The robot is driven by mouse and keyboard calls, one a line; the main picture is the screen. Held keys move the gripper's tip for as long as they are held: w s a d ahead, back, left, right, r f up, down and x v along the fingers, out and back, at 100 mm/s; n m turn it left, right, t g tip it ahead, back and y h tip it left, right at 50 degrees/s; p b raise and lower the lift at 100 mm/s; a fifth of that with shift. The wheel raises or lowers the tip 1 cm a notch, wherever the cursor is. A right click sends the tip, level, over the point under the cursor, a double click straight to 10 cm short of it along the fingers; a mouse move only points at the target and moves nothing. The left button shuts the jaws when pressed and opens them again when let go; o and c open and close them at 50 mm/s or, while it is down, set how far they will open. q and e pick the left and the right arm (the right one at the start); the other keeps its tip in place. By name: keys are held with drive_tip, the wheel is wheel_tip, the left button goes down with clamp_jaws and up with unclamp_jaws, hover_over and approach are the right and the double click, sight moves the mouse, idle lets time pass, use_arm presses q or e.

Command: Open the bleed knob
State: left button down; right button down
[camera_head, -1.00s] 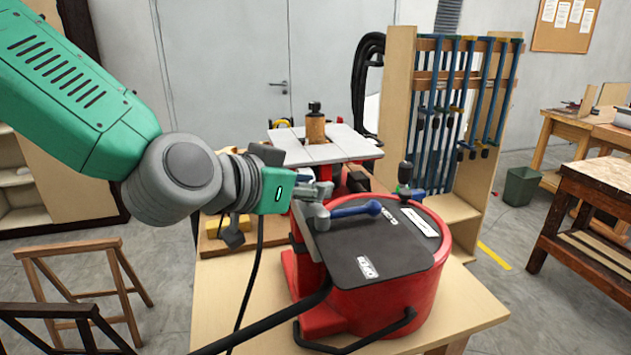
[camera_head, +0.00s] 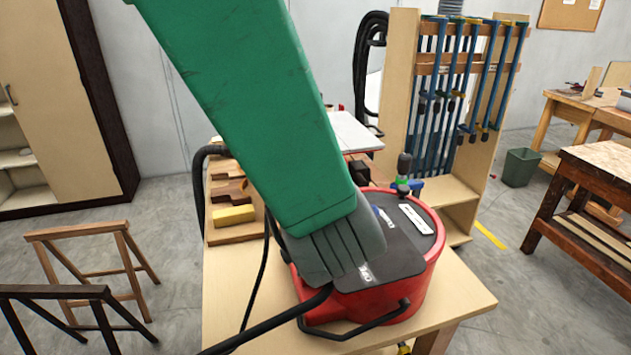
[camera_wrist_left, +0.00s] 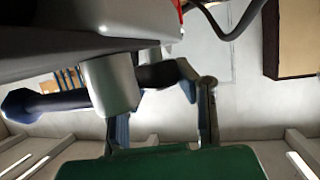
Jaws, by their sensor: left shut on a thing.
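The red machine (camera_head: 430,270) with a dark top stands on the light wooden table, partly hidden by my green left arm. In the wrist view, my left gripper (camera_wrist_left: 160,85) is shut on a dark piece (camera_wrist_left: 155,76) that looks like the bleed knob. The piece is between the two fingers, beside a grey cylinder (camera_wrist_left: 110,85) that hides part of the left finger. In the head view my forearm hides the gripper and the knob. My right gripper is not in view.
A black knob with a green band (camera_head: 403,172) stands at the machine's far edge. A black hose (camera_head: 270,325) crosses the table's front left. Wooden blocks and a yellow block (camera_head: 234,214) lie behind. A clamp rack (camera_head: 455,90) stands behind the machine.

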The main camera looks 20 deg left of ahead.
use_arm(q)
drive_tip(key=shift+d+f+n+g+y, duration=0.2)
drive_tip(key=shift+n+g+y, duration=0.1)
drive_tip(key=shift+n+y, duration=0.15)
drive_tip(key=c, duration=1.2)
unclamp_jaws()
drive_tip(key=shift+o, duration=0.2)
drive_tip(key=shift+r, duration=0.1)
drive_tip(key=shift+d, duration=0.15)
drive_tip(key=shift+s+d+r, duration=0.1)
drive_tip(key=shift+s+r, duration=0.05)
drive_tip(key=shift+s, duration=0.05)
drive_tip(key=v, duration=1.1)
drive_tip(key=shift+s+d, duration=0.15)
drive_tip(key=shift+d, duration=0.25)
